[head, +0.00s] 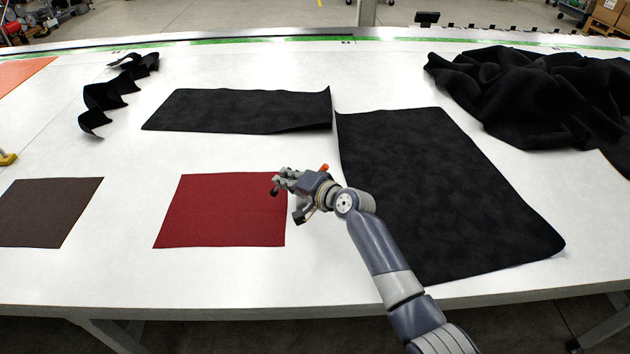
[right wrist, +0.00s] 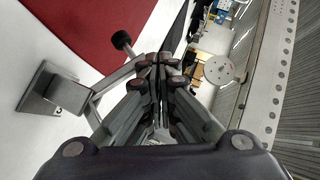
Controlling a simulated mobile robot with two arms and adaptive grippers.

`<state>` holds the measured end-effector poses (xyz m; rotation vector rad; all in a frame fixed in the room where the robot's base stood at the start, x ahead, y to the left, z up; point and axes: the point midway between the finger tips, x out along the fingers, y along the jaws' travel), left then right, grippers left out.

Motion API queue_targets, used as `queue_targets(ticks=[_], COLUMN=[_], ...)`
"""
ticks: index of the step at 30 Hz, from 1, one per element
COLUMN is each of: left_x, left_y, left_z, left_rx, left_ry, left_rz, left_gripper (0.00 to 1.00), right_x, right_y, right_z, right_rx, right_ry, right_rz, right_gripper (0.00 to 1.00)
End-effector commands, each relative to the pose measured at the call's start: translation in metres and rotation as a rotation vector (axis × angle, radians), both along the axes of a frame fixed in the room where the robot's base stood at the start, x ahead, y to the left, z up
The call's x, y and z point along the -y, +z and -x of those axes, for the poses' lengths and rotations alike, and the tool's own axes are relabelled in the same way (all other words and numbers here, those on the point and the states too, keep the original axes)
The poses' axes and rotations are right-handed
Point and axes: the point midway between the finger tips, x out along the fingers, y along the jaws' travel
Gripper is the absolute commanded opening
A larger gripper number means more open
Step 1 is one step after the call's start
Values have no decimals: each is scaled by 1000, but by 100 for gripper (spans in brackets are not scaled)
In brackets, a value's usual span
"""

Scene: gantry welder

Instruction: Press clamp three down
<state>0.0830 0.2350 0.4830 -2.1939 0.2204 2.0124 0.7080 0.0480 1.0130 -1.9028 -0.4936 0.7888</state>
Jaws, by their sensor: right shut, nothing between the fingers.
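My right gripper (head: 287,180) is over the right edge of the red fabric square. In the right wrist view its fingers (right wrist: 158,75) are shut with nothing between them. A metal clamp on the white table shows in the right wrist view, left of the fingers: a grey bracket (right wrist: 52,92) and an arm with a black rubber tip (right wrist: 122,40) over the red fabric. In the head view my gripper mostly hides this clamp; a small orange piece (head: 323,168) shows just behind the gripper. I cannot tell whether the fingers touch the clamp. My left gripper is not in view.
The red square (head: 215,205) and a brown square (head: 48,212) lie flat on the table (head: 150,275). Two black sheets (head: 430,180) lie behind and right. A black fabric heap (head: 540,90) is at the far right. A yellow piece (head: 6,159) shows at the left edge.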

Motion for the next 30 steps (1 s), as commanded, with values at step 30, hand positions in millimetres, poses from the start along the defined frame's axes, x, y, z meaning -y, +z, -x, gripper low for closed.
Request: queue_targets(ticks=[30], left_x=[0], left_y=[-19], left_z=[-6], left_rx=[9], left_ry=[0], left_rz=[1], left_gripper=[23], right_x=[-20], right_y=[-20], right_z=[0], right_rx=[1], right_ry=[-1], right_rz=[-1], right_gripper=[0])
